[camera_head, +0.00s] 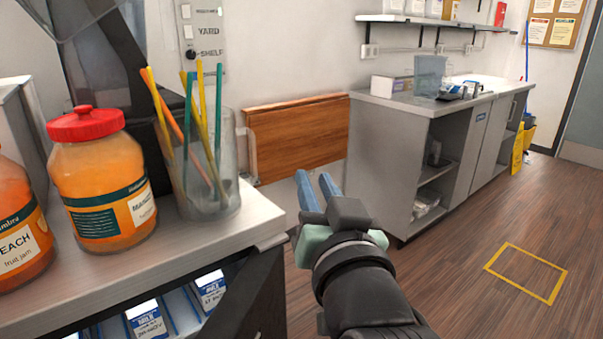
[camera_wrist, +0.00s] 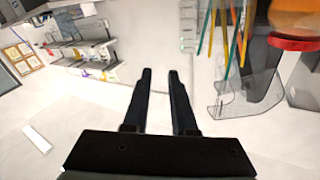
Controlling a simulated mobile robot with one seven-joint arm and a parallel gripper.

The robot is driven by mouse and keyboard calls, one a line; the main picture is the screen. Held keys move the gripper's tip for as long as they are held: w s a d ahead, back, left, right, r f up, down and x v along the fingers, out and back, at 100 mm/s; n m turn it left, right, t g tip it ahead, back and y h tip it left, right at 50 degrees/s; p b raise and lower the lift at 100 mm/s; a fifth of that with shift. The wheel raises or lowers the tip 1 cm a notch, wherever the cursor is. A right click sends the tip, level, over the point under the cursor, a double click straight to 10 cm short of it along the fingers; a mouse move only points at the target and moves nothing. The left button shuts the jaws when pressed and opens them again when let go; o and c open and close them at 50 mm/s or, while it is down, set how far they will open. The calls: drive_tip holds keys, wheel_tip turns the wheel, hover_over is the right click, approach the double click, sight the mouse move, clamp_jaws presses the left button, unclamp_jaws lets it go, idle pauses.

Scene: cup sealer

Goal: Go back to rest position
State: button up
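My gripper (camera_head: 318,188) is raised in the middle of the head view, in front of the wooden panel on the wall and to the right of the near counter. Its two blue-tipped fingers point up and away. In the wrist view my gripper (camera_wrist: 160,75) shows two dark fingers standing apart with an empty gap between them. It holds nothing and touches nothing that I can see.
The near counter (camera_head: 262,226) holds a clear container (camera_head: 228,192) of colored straws and orange jars with a red lid (camera_head: 85,123). Milk cartons (camera_head: 147,318) sit below. A grey cabinet (camera_head: 385,165) stands behind. The wooden floor (camera_head: 470,235) at right is clear.

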drive_tip(key=s+a+r+n+t+h, duration=0.1)
drive_tip(key=s+r+t+h, duration=0.1)
drive_tip(key=s+r+t, duration=0.55)
drive_tip(key=s+a+r+t+h, duration=0.1)
drive_tip(key=s+r+t, duration=0.1)
drive_tip(key=s+r, duration=0.95)
drive_tip(key=w+r+p, duration=0.2)
drive_tip(key=r+p, duration=0.7)
drive_tip(key=r, duration=0.1)
drive_tip(key=w+r+p, duration=0.2)
drive_tip(key=r+p, duration=0.7)
drive_tip(key=r, duration=0.1)
drive_tip(key=shift+w+r+g, duration=0.25)
drive_tip(key=shift+r+g, duration=0.1)
drive_tip(key=shift+r, duration=0.05)
